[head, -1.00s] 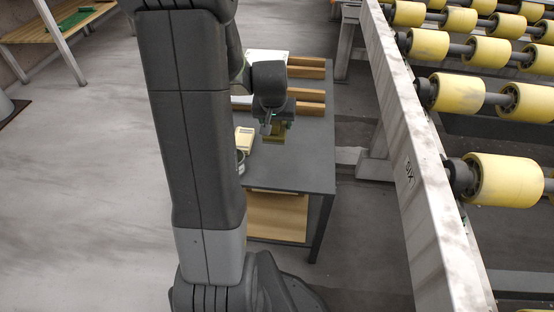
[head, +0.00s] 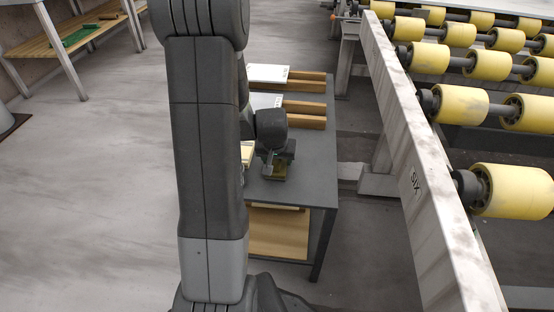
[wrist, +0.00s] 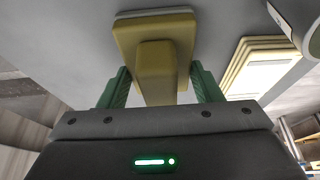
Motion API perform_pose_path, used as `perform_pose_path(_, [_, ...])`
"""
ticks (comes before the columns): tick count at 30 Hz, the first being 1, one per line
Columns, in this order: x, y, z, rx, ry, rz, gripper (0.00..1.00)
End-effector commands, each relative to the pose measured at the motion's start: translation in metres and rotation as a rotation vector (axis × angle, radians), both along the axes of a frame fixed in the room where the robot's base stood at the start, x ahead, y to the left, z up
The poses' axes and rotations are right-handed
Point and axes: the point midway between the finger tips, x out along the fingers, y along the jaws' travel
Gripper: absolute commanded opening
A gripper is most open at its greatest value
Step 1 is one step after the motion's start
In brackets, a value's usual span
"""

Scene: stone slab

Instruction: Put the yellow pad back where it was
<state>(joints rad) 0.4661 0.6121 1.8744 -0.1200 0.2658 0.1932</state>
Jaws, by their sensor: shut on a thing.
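The yellow pad (wrist: 155,45) is a flat yellow block with a raised yellow grip and a pale layer at its far edge. My gripper (wrist: 160,88) is shut on the grip, one green finger on each side. I cannot tell whether the pad touches the tabletop. My arm hides part of the table's left side.
A stack of pale yellow slabs (wrist: 262,68) lies right of the pad in the wrist view, partly hidden in the head view (head: 247,153). Wooden blocks with white boards (head: 268,73) stand at the back. A roller conveyor (head: 415,170) runs at right.

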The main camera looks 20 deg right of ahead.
Motion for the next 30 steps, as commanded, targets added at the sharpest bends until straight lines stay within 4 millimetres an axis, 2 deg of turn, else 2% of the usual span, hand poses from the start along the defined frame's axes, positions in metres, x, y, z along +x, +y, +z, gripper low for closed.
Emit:
perform_pose_path(3, [0.000,0.000,-0.004,0.000,0.000,0.000,0.37])
perform_pose_path(4, [0.000,0.000,-0.003,0.000,0.000,0.000,0.62])
perform_pose_path(7, [0.000,0.000,-0.003,0.000,0.000,0.000,0.80])
perform_pose_path(15, [0.000,0.000,-0.002,0.000,0.000,0.000,0.80])
perform_pose_path(19, [0.000,0.000,0.004,-0.001,-0.001,0.000,0.80])
perform_pose_path(23, [-0.006,0.004,0.024,-0.001,-0.004,0.000,0.80])
perform_pose_path(30, [-0.023,0.014,0.070,-0.002,-0.003,0.001,0.80])
